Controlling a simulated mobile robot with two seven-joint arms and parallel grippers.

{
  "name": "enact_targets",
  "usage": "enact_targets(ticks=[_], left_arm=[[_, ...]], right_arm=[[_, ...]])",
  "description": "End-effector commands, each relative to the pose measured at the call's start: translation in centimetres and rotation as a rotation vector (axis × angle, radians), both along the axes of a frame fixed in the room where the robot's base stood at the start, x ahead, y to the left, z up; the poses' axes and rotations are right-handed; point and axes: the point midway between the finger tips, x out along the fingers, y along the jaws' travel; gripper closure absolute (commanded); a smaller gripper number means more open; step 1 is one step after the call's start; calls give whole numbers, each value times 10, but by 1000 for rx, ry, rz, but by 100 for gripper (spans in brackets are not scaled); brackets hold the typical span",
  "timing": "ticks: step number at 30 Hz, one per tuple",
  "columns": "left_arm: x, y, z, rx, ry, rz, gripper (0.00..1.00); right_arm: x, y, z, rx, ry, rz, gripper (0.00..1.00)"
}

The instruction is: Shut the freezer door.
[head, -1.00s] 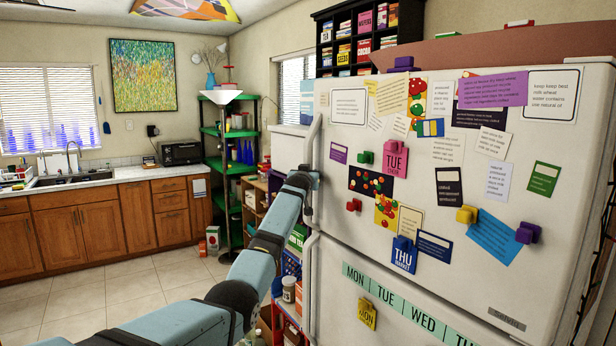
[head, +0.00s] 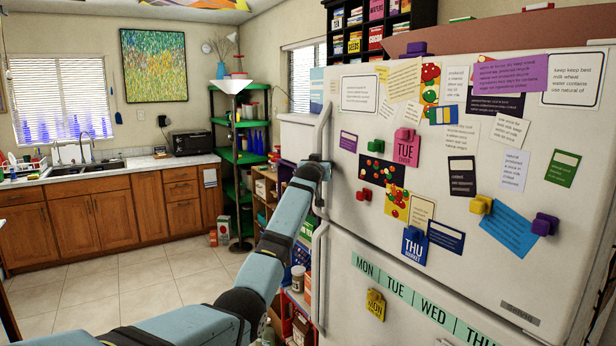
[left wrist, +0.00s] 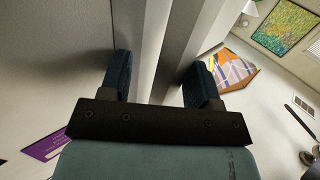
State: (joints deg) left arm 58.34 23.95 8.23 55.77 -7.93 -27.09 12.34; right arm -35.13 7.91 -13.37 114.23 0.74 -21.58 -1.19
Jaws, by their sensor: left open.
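The freezer door (head: 465,270) is the upper white door of the fridge, covered with notes and magnets. Its pale upright handle (head: 322,128) is on its left edge. I cannot tell how far the door stands from the frame. My left gripper (head: 318,168) is at the lower part of this handle, its fingers mostly hidden by my arm. In the left wrist view, my left gripper (left wrist: 160,80) has its dark blue fingers apart, with a pale upright bar (left wrist: 167,45), seemingly the handle, between them. I cannot tell whether they touch it. My right gripper is not in view.
The lower fridge door (head: 345,262) has its own handle (head: 319,275) below. A shelf of goods (head: 268,188) and a green rack (head: 240,158) stand left of the fridge. Wooden cabinets (head: 110,220) line the back wall. The tiled floor (head: 150,275) between is clear.

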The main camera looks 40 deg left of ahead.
Motion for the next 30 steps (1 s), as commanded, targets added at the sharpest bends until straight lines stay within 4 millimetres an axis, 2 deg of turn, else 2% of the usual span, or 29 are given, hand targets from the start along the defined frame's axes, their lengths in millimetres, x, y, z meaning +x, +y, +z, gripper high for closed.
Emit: enact_targets(ticks=[1,15,21,30], left_arm=[[-6,-10,-5,-1,-1,-9,43],[-89,-36,-6,-7,4,5,43],[-104,-41,-5,-8,5,7,43],[-106,-41,-4,-9,6,9,43]], right_arm=[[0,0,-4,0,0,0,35],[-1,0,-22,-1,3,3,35],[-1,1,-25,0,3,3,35],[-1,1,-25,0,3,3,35]])
